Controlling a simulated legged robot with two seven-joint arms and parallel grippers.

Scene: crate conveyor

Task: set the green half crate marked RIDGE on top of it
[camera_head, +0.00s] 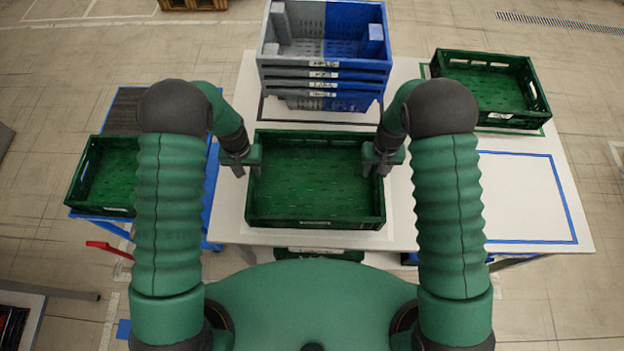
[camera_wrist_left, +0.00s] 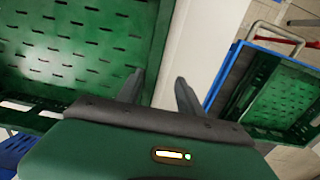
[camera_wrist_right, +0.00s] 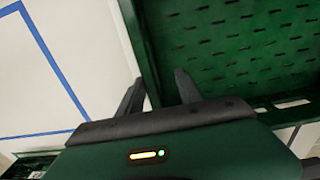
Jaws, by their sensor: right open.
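A green half crate (camera_head: 315,219) stands empty at the front middle of the white table; its front marking is too small to read. My left gripper (camera_head: 248,166) is at its left wall and my right gripper (camera_head: 377,166) at its right wall. In the left wrist view, the fingers of my left gripper (camera_wrist_left: 160,92) are spread beside the crate wall (camera_wrist_left: 158,45). In the right wrist view, the fingers of my right gripper (camera_wrist_right: 160,90) are spread at the opposite wall (camera_wrist_right: 142,45). Whether the walls lie between the fingers is unclear. No RIDGE marking is legible.
A stack of grey and blue crates (camera_head: 322,78) stands behind, with labels. Another green crate (camera_head: 490,88) is at the back right. A blue-outlined area (camera_head: 525,200) at right is empty. A green crate (camera_head: 105,175) sits on a blue stand at left. Another crate (camera_head: 318,252) shows below the table edge.

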